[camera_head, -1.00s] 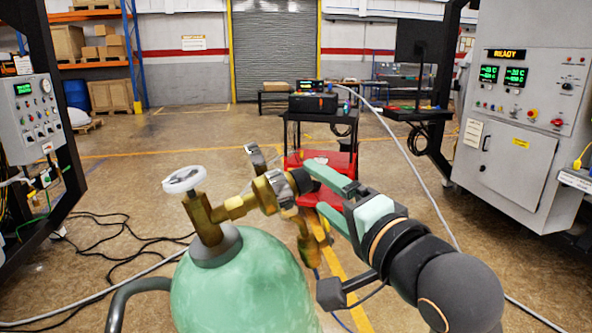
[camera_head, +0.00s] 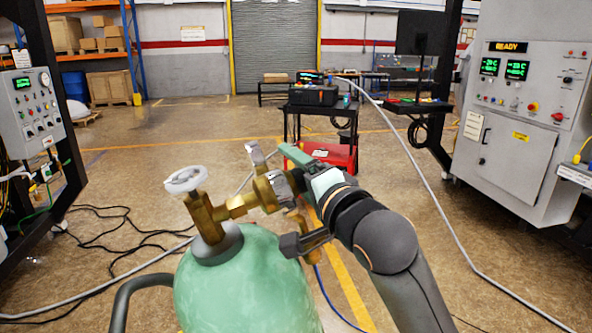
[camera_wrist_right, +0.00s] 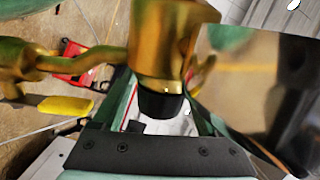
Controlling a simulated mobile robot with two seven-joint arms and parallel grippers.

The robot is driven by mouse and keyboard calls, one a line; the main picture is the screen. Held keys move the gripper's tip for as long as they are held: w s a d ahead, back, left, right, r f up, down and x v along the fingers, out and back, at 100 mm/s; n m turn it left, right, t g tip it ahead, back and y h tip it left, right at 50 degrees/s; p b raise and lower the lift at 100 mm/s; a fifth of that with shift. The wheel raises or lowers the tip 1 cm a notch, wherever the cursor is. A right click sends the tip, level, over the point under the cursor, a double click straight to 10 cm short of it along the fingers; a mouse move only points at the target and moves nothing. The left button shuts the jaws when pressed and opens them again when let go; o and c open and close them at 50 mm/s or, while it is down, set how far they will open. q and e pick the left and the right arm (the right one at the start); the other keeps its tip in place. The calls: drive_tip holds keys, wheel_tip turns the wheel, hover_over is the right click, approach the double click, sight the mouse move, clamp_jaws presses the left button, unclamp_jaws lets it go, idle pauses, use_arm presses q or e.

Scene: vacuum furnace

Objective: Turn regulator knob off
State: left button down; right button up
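The regulator (camera_head: 270,189) is brass with silvery round gauges and sits on the valve of a green gas cylinder (camera_head: 245,283). In the right wrist view its brass body (camera_wrist_right: 170,40) ends in a black knob (camera_wrist_right: 163,103). My right gripper (camera_head: 290,165) is at the right side of the regulator, one green finger reaching past its far side. In the wrist view the fingers are apart, on either side of the knob; whether they touch it is unclear. In the head view the gripper hides the knob. My left gripper is in neither view.
A white handwheel (camera_head: 185,180) tops the cylinder valve. A red and black cart (camera_head: 325,112) stands behind. A control box (camera_head: 33,110) is at the left and a furnace cabinet (camera_head: 520,150) at the right. Cables and a hose lie on the floor.

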clamp_jaws()
drive_tip(key=shift+f+t+y+b, duration=0.1)
drive_tip(key=shift+t+y+b, duration=0.3)
drive_tip(key=shift+b, duration=0.45)
drive_tip(key=shift+s+n+t+y+b, duration=0.1)
drive_tip(key=shift+n+t+y+b, duration=0.5)
drive_tip(key=shift+y+b, duration=0.5)
drive_tip(key=shift+s+r+n+t+y+b, duration=0.15)
drive_tip(key=shift+r+n+t+y+b, duration=0.4)
drive_tip(key=shift+y+b, duration=0.55)
drive_tip(key=shift+s+r+n+t+y+b, duration=0.15)
drive_tip(key=shift+r+n+t+y+b, duration=0.15)
drive_tip(key=shift+n+y+b, duration=0.75)
drive_tip(key=shift+m, duration=0.4)
drive_tip(key=shift+o, duration=0.6)
unclamp_jaws()
drive_tip(key=shift+r, duration=0.1)
